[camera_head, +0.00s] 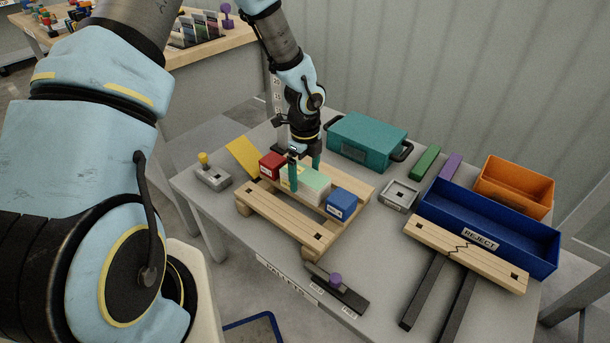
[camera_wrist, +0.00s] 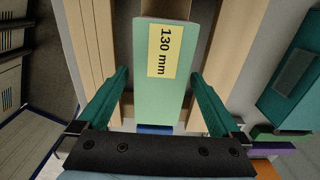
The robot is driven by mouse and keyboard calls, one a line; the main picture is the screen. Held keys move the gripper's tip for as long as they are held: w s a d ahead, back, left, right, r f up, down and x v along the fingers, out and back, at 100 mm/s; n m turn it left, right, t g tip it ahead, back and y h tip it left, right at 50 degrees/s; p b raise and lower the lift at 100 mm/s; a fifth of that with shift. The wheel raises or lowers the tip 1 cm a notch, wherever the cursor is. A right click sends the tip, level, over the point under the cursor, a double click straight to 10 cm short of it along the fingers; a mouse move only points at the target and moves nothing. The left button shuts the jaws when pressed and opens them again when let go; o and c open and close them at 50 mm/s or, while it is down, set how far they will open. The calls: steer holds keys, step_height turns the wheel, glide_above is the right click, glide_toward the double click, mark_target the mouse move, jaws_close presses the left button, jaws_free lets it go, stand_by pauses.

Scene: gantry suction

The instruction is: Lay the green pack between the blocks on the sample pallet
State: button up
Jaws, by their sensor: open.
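The green pack (camera_head: 314,183), with a yellow "130 mm" label, lies over the sample pallet (camera_head: 293,231) between the red block (camera_head: 271,166) and the blue block (camera_head: 341,204). I cannot tell if it lies fully flat. In the wrist view the pack (camera_wrist: 160,95) runs lengthwise between my fingers, with a gap on each side. A sliver of the blue block (camera_wrist: 155,129) shows past its near end; the red block is not visible there. My gripper (camera_head: 304,168) is open, its teal fingers down on either side of the pack.
A teal case (camera_head: 366,141) stands behind the pallet. A blue reject tray (camera_head: 490,226), an orange bin (camera_head: 514,187) and a cracked wooden board (camera_head: 465,254) are to the right. A lever fixture (camera_head: 213,176) is at left, and a purple-knobbed device (camera_head: 336,284) in front.

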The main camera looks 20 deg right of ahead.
mark_target(305, 174)
step_height(305, 174, up, 10)
steer(key=shift+p, duration=0.35)
steer(key=shift+r, duration=0.1)
steer(key=s+a+r+n+p, duration=0.1)
steer(key=a+r+n+p, duration=0.2)
steer(key=a+r+n, duration=0.3)
steer(key=s+a+r+n+t+p, duration=0.1)
steer(key=a+r+n+p, duration=0.2)
steer(key=a+r+n, duration=0.4)
steer(key=s+a+r+n+p, duration=0.2)
steer(key=a+r+n, duration=0.5)
steer(key=a+n, duration=0.9)
steer(key=shift+a+r+t+p, duration=0.25)
steer(key=shift+a+t+p, duration=0.05)
steer(key=shift+a+p, duration=0.3)
